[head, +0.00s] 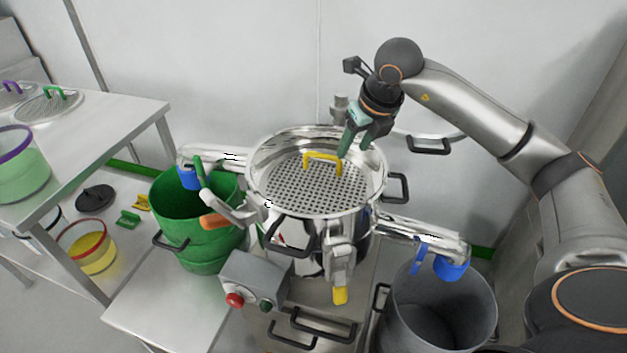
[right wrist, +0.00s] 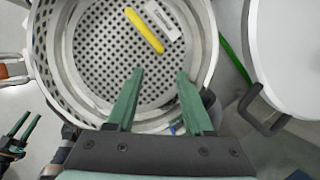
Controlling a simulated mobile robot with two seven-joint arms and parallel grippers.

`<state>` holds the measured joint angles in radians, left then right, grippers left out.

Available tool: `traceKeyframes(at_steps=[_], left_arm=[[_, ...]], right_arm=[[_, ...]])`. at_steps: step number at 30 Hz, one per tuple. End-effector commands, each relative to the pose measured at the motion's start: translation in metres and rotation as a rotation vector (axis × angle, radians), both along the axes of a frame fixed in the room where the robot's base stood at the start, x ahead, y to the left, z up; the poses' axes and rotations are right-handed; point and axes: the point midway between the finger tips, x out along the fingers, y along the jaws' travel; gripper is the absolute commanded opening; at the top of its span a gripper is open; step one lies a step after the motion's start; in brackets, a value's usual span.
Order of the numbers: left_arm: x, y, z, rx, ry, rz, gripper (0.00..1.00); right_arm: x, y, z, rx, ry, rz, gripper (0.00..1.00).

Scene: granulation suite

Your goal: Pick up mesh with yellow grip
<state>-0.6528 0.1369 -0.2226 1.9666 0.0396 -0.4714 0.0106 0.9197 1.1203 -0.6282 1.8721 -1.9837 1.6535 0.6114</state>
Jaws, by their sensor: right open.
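The round perforated metal mesh (head: 300,190) lies in the top of a steel vessel. Its yellow grip (head: 322,158) stands up from it. My right gripper (head: 355,150) is open, with green fingers over the back right part of the vessel. In the right wrist view, the open fingers (right wrist: 155,75) point across the mesh (right wrist: 88,40), with nothing between them. The yellow grip (right wrist: 144,31) is beyond the fingertips, apart from them. My left gripper is not in the head view.
The steel vessel's rim (head: 258,152) surrounds the mesh. A green bucket (head: 195,240) stands left and a grey bucket (head: 440,310) right. A control box (head: 255,278) is in front. A table (head: 115,110) at left holds other meshes.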

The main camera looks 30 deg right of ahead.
Motion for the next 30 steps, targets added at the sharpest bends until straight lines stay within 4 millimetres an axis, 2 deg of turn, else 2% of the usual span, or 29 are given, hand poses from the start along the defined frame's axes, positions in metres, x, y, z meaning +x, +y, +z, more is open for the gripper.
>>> traceKeyframes(at_steps=[3,11,21,30], left_arm=[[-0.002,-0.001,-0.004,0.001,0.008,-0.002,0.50],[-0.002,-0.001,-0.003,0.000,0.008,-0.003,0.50],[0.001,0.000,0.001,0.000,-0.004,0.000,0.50],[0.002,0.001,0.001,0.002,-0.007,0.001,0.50]], right_arm=[[0.008,0.000,-0.022,0.001,0.004,0.000,0.52],[0.018,0.000,-0.042,0.003,0.001,0.002,0.52],[0.039,-0.002,-0.081,0.003,0.002,0.002,0.52],[0.041,-0.002,-0.085,0.002,-0.001,0.003,0.51]])
